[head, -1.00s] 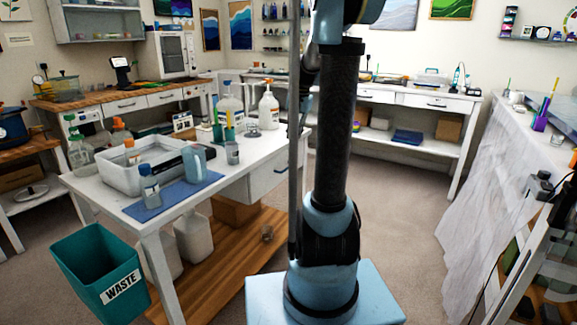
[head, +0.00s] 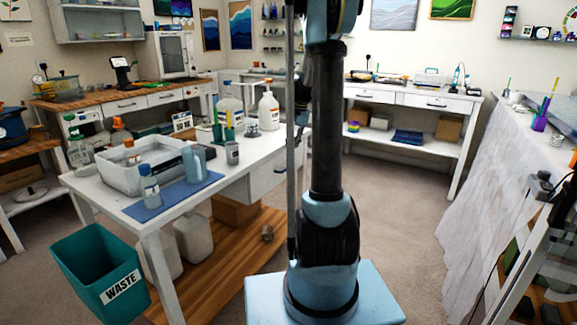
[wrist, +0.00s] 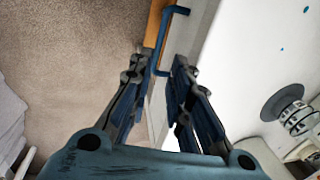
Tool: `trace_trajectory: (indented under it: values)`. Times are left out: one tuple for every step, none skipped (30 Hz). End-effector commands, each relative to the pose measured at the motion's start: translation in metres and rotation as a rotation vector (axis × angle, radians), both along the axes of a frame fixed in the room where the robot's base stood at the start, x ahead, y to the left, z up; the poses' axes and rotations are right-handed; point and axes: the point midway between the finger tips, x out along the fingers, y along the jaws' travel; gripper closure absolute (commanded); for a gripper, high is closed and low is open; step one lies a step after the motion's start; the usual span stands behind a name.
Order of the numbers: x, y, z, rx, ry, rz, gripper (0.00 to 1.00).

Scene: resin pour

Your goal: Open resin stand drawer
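The resin stand is a white table (head: 120,197) with a drawer (head: 262,182) under its right end, which looks closed in the head view. In the wrist view a blue bar handle (wrist: 165,35) stands out along the edge of a white surface (wrist: 235,65). My gripper (wrist: 157,68) is open, with its two fingers apart. The near end of the handle lies between the fingertips in this view; I cannot tell whether they touch it. My gripper is not clearly visible in the head view, where my arm covers part of the scene.
The tabletop holds a white tub (head: 120,178), bottles and a blue mat (head: 170,203). A teal waste bin (head: 90,265) stands at the front left. Jugs and a cardboard box sit on the wooden lower shelf (head: 225,270). Carpet (head: 400,215) is clear right of my arm.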

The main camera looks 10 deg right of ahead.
Motion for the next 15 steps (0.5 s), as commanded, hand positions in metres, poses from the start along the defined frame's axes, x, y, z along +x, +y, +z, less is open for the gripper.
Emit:
trace_trajectory:
  values:
    - [0.002, 0.001, -0.009, 0.000, 0.000, 0.000, 0.82]
    - [0.002, 0.002, -0.014, 0.000, 0.000, 0.000, 0.82]
    - [0.003, 0.003, -0.022, 0.000, 0.000, 0.000, 0.82]
    - [0.004, 0.004, -0.027, 0.000, 0.000, 0.000, 0.82]
    - [0.004, 0.004, -0.032, 0.000, 0.000, 0.000, 0.82]
    - [0.005, 0.005, -0.039, 0.000, 0.000, 0.000, 0.82]
    - [0.006, 0.006, -0.044, 0.000, 0.000, 0.000, 0.82]
    - [0.006, 0.007, -0.049, 0.000, 0.000, 0.000, 0.82]
    - [0.007, 0.008, -0.056, 0.000, 0.000, 0.001, 0.82]
    - [0.008, 0.009, -0.061, 0.000, 0.000, 0.001, 0.82]
    - [0.009, 0.009, -0.066, 0.000, 0.000, 0.001, 0.82]
    - [0.010, 0.010, -0.073, 0.000, 0.000, 0.001, 0.82]
    - [0.010, 0.011, -0.077, 0.000, 0.000, 0.001, 0.82]
    - [0.010, 0.012, -0.081, 0.000, 0.000, 0.001, 0.82]
    - [0.011, 0.013, -0.087, 0.000, 0.000, 0.001, 0.82]
